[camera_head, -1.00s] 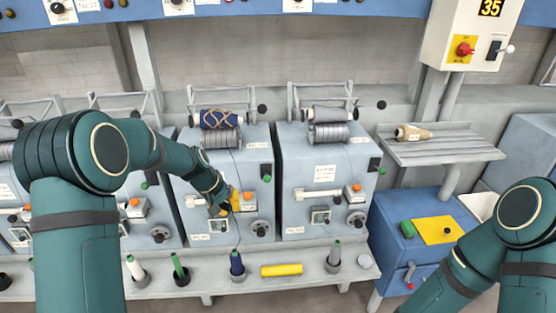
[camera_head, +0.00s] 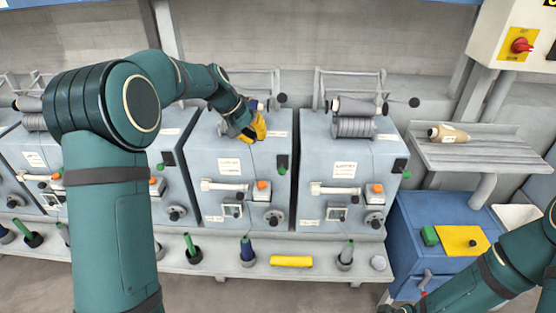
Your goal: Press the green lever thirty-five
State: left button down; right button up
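Small green lever-like parts show at the right sides of the grey-blue spinning machines: one on the middle machine (camera_head: 283,171) and one on the right machine (camera_head: 407,174). I cannot read a thirty-five beside either. My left gripper (camera_head: 257,130), with yellow fingertips, is at the top of the middle machine, above and left of its green lever and apart from it.
A control box (camera_head: 505,40) with a red knob is cut off at the upper right. A blue cabinet (camera_head: 410,255) has a green block (camera_head: 430,236) and yellow plate (camera_head: 462,240). A cone (camera_head: 449,134) lies on the shelf.

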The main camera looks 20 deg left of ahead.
aim_at(281, 171)
pick_arm(q)
jog(key=b+x, duration=0.1)
jog(key=x, duration=1.3)
jog(key=shift+b, duration=0.3)
jog(key=shift+s+d+f+t+b, duration=0.25)
jog(key=shift+f+t+b, duration=0.35)
jog(key=shift+b, duration=1.1)
jog(key=shift+s+f+b, duration=0.25)
jog(key=shift+f+b, duration=0.05)
jog(key=shift+b, duration=0.45)
jog(key=shift+s+d+f+b, duration=0.1)
jog(key=shift+s+f+b, duration=0.25)
jog(key=shift+f+b, duration=0.55)
jog(key=shift+r, duration=0.15)
jog(key=shift+r+p, duration=0.65)
jog(key=shift+r, duration=0.05)
